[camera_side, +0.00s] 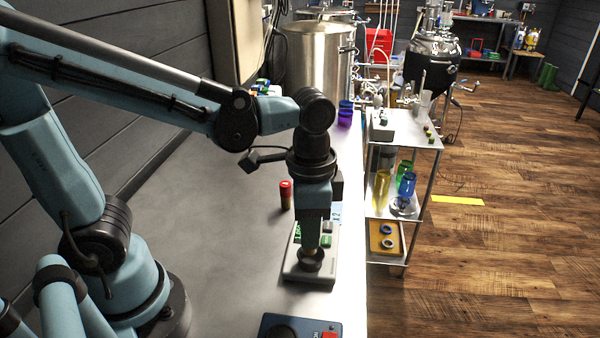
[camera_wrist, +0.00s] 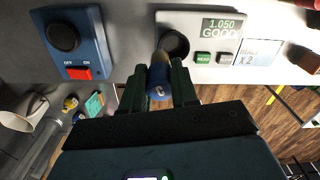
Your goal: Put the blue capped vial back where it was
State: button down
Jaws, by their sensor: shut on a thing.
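The blue capped vial (camera_wrist: 158,85) is held between the two dark green fingers of my gripper (camera_wrist: 158,76) in the wrist view. Its blue end faces the camera, and a yellowish part shows beyond it. Its far end overlaps the edge of the dark round well (camera_wrist: 176,42) on the pale instrument (camera_wrist: 190,78). I cannot tell whether the end is inside the well. In the side view my gripper (camera_side: 313,240) points down over the front of the instrument (camera_side: 294,268), close above its dark round well. The vial is hidden there by the fingers.
A red-topped vial (camera_side: 286,196) stands behind the instrument, near my wrist. A blue box (camera_wrist: 75,20) with a black knob and red switch sits beside the instrument. The table (camera_side: 220,265) left of it is clear. A metal shelf rack (camera_side: 405,150) stands past the right edge.

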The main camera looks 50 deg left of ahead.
jog(key=s+d+r, duration=0.6)
jog(key=s, duration=0.1)
jog(key=shift+w+a+f+n, duration=1.05)
jog(key=shift+a+f+n, duration=1.25)
jog(key=shift+a, duration=0.85)
jog(key=shift+w+a+f+n, duration=1.1)
jog(key=shift+a+f+n, duration=1.25)
jog(key=shift+a, duration=0.8)
jog(key=shift+w+a+f+n, duration=1.05)
jog(key=shift+a+f+n, duration=1.25)
jog(key=shift+a, duration=0.85)
jog(key=shift+f, duration=0.2)
jog(key=c, duration=0.9)
grip_release()
jog(key=shift+o, duration=0.2)
